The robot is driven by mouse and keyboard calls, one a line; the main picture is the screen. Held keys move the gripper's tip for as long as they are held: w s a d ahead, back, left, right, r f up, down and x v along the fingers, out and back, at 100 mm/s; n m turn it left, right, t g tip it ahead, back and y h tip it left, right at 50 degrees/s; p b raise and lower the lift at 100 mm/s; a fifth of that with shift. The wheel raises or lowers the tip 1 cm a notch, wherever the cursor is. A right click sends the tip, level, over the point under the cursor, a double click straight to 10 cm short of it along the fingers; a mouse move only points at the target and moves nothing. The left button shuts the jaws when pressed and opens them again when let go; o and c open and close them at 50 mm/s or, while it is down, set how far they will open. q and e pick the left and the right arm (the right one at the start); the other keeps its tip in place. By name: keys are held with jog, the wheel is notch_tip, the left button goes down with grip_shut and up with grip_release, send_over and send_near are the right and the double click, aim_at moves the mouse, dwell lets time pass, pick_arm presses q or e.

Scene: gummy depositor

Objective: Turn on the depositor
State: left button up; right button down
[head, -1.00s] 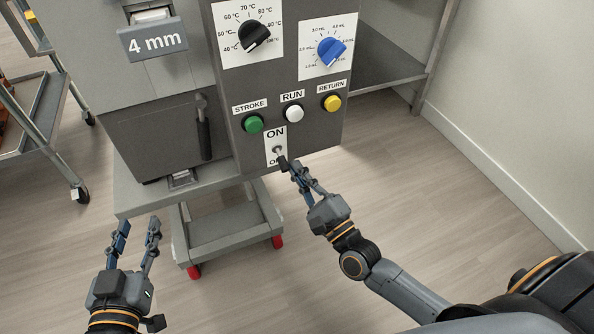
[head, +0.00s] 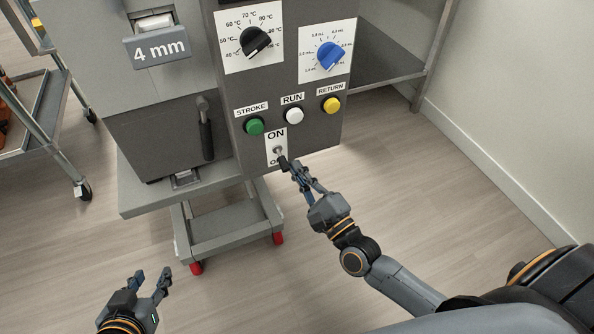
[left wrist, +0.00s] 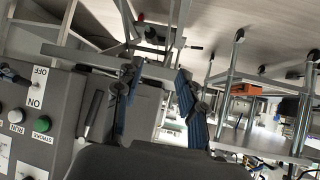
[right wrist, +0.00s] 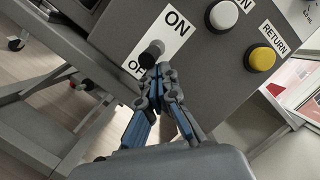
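The depositor (head: 225,160) is a grey machine with a control panel. Its toggle switch (head: 279,151) sits on a white plate, with ON above and OFF partly covered below. The dark lever tilts down toward OFF; it also shows in the right wrist view (right wrist: 151,55). My right gripper (head: 297,168) is at the lever's lower end. In the right wrist view its fingertips (right wrist: 163,72) are together just below the lever tip; whether they touch it I cannot tell. My left gripper (head: 150,282) is open and empty, low on the left, away from the panel.
Above the switch are green (head: 254,126), white (head: 294,115) and yellow (head: 331,105) buttons. Higher up are a black knob (head: 254,41) and a blue knob (head: 329,55). A shelf (head: 385,65) stands behind right, a cart (head: 45,120) at left. Floor in front is free.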

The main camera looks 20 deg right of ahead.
pick_arm(q)
jog(key=s+a+f+g+y+p, duration=0.1)
jog(key=s+a+f+g+p, duration=0.1)
jog(key=s, duration=0.4)
jog(key=s+a+f+g+p, duration=0.1)
jog(key=s+a+f+g, duration=0.1)
jog(key=s+g, duration=0.2)
jog(key=shift+s+g+y+p, duration=0.35)
jog(key=shift+s+g+y, duration=0.05)
jog(key=shift+s, duration=0.45)
pick_arm(e)
jog(key=shift+s+r+g, duration=0.1)
jog(key=shift+r+g, duration=0.35)
jog(key=shift+g, duration=0.05)
pick_arm(q)
jog(key=shift+r, duration=0.25)
notch_tip(320, 180, down, 15)
jog(key=g+p, duration=0.1)
jog(key=p, duration=0.4)
jog(key=shift+w+d+r, duration=0.15)
jog(key=shift+w+d, duration=0.1)
jog(key=shift+w, duration=0.15)
pick_arm(e)
jog(key=shift+s+r+g+h, duration=0.15)
jog(key=shift+r+g+h, duration=0.15)
jog(key=shift+r+g, duration=0.3)
pick_arm(q)
jog(key=shift+r, duration=0.1)
